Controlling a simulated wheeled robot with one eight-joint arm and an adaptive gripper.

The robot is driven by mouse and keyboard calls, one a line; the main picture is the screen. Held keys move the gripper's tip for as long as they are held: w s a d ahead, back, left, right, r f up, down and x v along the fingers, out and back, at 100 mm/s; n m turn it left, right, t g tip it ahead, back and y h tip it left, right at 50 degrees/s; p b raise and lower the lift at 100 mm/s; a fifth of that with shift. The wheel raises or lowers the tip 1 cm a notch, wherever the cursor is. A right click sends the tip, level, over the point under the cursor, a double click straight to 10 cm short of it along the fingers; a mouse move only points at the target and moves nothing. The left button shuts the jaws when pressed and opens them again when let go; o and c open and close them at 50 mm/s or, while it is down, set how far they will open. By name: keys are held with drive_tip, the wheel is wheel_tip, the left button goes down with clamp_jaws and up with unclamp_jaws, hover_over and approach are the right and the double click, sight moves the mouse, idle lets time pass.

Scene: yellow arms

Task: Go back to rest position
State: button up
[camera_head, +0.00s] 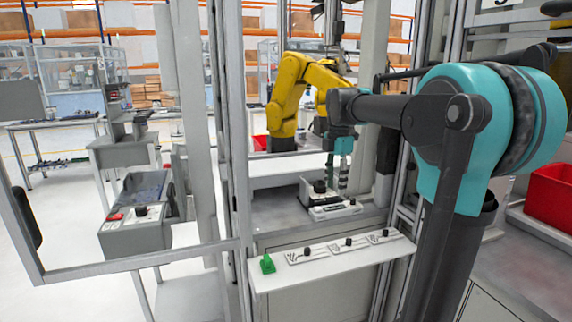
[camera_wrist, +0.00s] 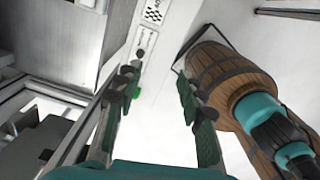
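My gripper (camera_head: 337,188) hangs down at the end of my teal and dark grey arm, in front of the yellow robot arm (camera_head: 291,92) in the head view. It is over the bench inside the frame, near a grey-white device with a black knob (camera_head: 322,197). In the wrist view the two dark fingers of my gripper (camera_wrist: 157,84) stand well apart with nothing held between them. The gap between gripper and device is hard to judge.
Metal posts and a rail stand close around. A grey control box (camera_head: 135,231) is at left, a red bin (camera_head: 550,195) at right. A wooden barrel shape (camera_wrist: 225,75) shows in the wrist view.

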drive_tip(key=s+d+f+m+t, duration=0.2)
drive_tip(key=s+f+m, duration=0.8)
drive_tip(key=f, duration=0.3)
drive_tip(key=s+d+f+m+t, duration=0.1)
drive_tip(key=s+f+m+t, duration=0.1)
drive_tip(key=s+f+m, duration=0.9)
wheel_tip(320, 180, down, 2)
drive_tip(key=shift+d+f+m, duration=0.15)
drive_tip(key=shift+d+m, duration=0.25)
drive_tip(key=shift+m, duration=0.6)
